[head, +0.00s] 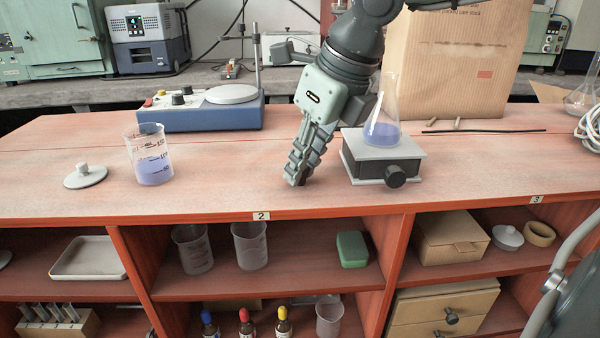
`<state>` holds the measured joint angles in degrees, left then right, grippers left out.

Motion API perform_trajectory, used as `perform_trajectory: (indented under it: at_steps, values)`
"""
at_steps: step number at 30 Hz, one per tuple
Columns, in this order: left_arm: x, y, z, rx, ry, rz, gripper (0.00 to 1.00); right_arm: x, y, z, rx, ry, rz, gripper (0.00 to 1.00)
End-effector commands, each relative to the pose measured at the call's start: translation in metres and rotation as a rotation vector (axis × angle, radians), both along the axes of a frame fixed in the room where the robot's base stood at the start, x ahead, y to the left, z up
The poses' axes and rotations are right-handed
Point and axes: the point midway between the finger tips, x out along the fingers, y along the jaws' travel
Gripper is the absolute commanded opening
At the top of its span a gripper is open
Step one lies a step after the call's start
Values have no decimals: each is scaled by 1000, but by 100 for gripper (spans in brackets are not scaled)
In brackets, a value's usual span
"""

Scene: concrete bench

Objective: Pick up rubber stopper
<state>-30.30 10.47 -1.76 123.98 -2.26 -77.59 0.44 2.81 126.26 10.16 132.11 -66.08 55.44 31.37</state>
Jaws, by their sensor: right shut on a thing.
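My right gripper (297,181) reaches down from the top of the head view, with its fingertips at the bench top near the front edge. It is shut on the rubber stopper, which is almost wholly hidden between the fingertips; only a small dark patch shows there. The gripper is left of the black stand with a grey top plate (411,151), which bears a flask of blue liquid (382,132). My left gripper is not in view.
A beaker of blue liquid (149,156) and a grey lid with a knob (85,176) stand on the left. A blue hotplate (215,117) is behind them. The bench front between beaker and gripper is clear.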

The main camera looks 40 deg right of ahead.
Motion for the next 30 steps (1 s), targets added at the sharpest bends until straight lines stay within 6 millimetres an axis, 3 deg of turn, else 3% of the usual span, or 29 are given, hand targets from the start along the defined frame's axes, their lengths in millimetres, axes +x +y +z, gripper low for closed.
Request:
perform_trajectory:
  at_steps: [11, 20, 30]
  values:
    - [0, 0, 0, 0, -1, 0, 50, 0, 0, 4, 1, -1, -1, 8]
    - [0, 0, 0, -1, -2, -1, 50, 1, 0, 41, 0, -3, 0, 8]
    - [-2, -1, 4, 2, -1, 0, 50, 38, 62, 82, -6, 1, 2, 8]
